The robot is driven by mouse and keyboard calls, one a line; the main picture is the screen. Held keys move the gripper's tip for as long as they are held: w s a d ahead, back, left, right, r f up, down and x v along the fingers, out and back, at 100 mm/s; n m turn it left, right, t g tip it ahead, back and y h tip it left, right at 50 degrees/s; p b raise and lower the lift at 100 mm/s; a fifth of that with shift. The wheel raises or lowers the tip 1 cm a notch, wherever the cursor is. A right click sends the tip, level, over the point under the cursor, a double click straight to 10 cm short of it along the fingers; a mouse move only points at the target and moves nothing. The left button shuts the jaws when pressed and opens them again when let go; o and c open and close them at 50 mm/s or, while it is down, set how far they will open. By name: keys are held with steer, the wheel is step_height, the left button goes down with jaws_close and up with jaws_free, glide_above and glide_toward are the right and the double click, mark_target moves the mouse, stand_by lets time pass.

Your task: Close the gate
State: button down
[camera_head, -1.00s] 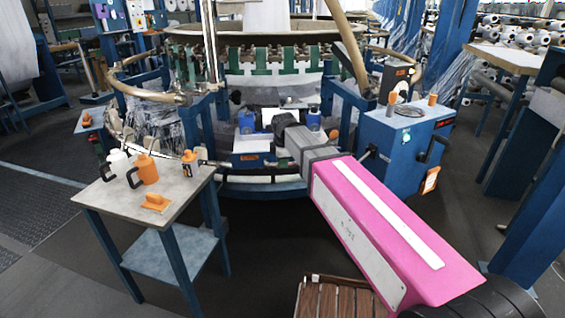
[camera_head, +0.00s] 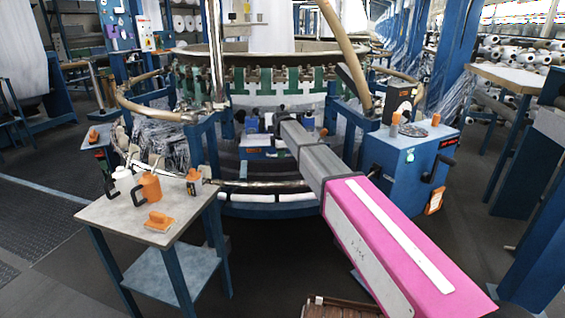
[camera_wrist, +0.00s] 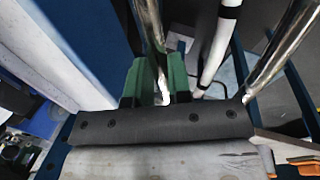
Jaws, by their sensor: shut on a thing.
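My gripper (camera_wrist: 155,72) shows in the wrist view with two green fingers. They are shut around a shiny metal bar (camera_wrist: 148,22) that runs away between them. The bar seems to be part of the gate, but the frames do not show this clearly. In the head view my pink and grey arm reaches to the front of the circular loom, and the fingertips are hidden behind it. A low metal rail (camera_head: 262,184) crosses the loom's front, left of my arm. A curved brown rail (camera_head: 150,97) rings the loom's left side.
A grey-topped table (camera_head: 178,226) with bottles stands at the front left. A blue control box (camera_head: 402,160) stands close to my arm on the right. A brown slatted box (camera_head: 345,308) lies at the bottom. Dark floor is free between the table and my arm.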

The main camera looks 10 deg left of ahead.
steer(key=w+a, duration=0.1)
steer(key=w, duration=0.4)
steer(key=w+a, duration=0.2)
steer(key=w, duration=0.3)
steer(key=w+a, duration=0.2)
steer(key=w, duration=0.4)
steer(key=shift+a, duration=0.1)
steer(key=shift+w, duration=0.1)
steer(key=c, duration=1.1)
jaws_free()
steer(key=shift+o, duration=0.2)
steer(key=shift+r, duration=0.1)
steer(key=shift+s+r, duration=0.2)
steer(key=shift+r, duration=0.35)
step_height(320, 180, up, 9)
steer(key=s, duration=0.1)
steer(key=shift+s+d+r, duration=0.2)
steer(key=shift+s+d, duration=0.1)
steer(key=shift+s, duration=0.05)
